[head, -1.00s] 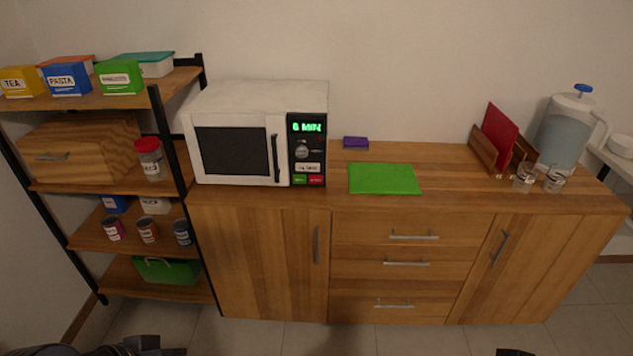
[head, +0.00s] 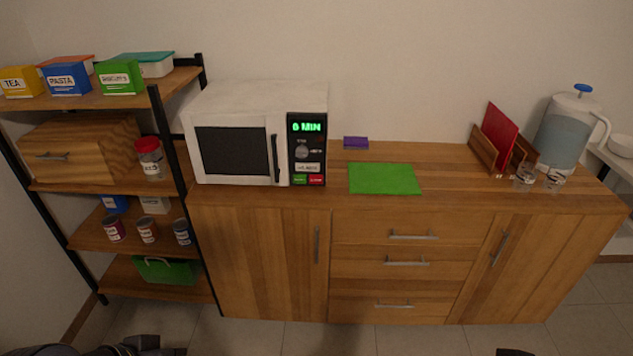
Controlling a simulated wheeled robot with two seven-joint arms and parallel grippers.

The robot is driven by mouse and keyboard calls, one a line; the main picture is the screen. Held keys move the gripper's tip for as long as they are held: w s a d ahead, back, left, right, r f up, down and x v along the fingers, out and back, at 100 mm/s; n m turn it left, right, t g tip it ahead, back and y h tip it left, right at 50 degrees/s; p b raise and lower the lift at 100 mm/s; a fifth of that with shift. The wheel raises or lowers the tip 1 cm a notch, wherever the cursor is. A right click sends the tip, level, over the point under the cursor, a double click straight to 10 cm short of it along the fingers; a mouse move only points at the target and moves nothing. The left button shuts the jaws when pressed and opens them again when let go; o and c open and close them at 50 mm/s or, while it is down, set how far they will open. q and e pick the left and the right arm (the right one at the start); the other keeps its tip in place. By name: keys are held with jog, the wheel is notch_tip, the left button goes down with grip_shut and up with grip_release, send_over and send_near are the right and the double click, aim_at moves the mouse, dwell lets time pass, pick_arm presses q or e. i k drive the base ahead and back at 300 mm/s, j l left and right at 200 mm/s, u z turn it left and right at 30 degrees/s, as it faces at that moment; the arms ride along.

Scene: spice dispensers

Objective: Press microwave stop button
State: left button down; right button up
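The white microwave (head: 262,95) stands on the left end of the wooden counter with its door shut. Its dark control panel is on the right side of the front, with a lit green display (head: 306,127) that seems to read 6 or 0 MIN. A round knob (head: 301,152) sits below the display. At the bottom of the panel are a green button (head: 299,180) and, to its right, the red stop button (head: 317,180). Their lettering is too small to read. Dark parts of my arms show at the bottom edge, far below the microwave. Neither gripper's fingers can be seen.
A green mat (head: 384,179) and a purple block (head: 355,143) lie right of the microwave. A shelf rack (head: 158,130) stands close on its left. Glasses, a rack with a red board (head: 500,137) and a water jug (head: 566,135) stand at the right end. The front of the microwave is clear.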

aim_at(314, 179)
jog(key=i+u, duration=0.35)
jog(key=i, duration=0.15)
jog(key=i+l+u, duration=0.15)
jog(key=i+u, duration=0.2)
jog(key=i+l+u, duration=0.35)
jog(key=i, duration=0.2)
